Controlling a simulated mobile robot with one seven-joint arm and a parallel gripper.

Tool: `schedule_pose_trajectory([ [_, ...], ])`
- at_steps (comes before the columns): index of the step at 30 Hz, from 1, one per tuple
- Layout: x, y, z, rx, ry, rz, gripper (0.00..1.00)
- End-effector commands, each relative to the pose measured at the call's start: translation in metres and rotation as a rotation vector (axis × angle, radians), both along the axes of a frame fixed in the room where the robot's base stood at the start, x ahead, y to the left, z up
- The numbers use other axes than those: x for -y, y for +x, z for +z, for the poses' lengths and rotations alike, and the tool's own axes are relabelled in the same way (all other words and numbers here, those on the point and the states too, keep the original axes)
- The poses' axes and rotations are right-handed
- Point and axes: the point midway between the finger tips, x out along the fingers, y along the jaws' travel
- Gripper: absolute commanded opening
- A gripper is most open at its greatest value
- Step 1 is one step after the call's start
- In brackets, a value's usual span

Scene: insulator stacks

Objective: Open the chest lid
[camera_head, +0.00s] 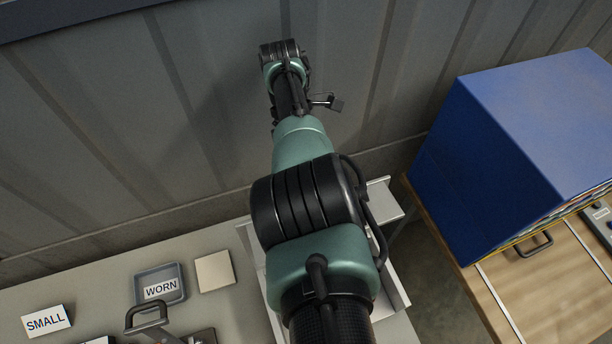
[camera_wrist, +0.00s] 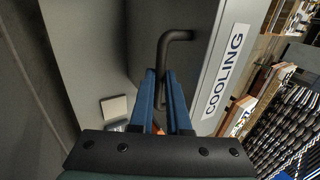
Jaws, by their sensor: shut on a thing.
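In the wrist view, the chest carries a white label reading COOLING on its light grey face (camera_wrist: 207,75). Beside this face is a dark grey panel, the lid (camera_wrist: 145,35), with a black bar handle (camera_wrist: 180,36). My gripper (camera_wrist: 161,73) has two blue fingers closed around the handle's bar. I cannot tell how far the lid is open. In the head view my arm covers the gripper and most of the chest area; only pale grey edges (camera_head: 385,203) show beside the arm.
A grey tray labelled WORN (camera_head: 170,272), a beige tile (camera_head: 215,272) and a SMALL sign (camera_head: 47,320) are on the grey bench at left. A large blue box (camera_head: 490,170) stands on a wooden table at right. A ribbed wall (camera_head: 130,130) runs behind.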

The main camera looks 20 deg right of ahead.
Motion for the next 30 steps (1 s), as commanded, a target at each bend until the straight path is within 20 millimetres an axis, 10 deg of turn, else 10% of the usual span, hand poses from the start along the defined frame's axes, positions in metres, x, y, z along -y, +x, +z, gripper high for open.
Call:
schedule_pose_trajectory([
  [9, -0.001, -0.006, -0.008, -0.016, 0.006, -0.002, 0.00],
  [15, -0.001, -0.004, -0.006, -0.013, 0.004, -0.002, 0.45],
  [30, 0.000, -0.003, 0.008, -0.009, 0.002, -0.002, 0.45],
])
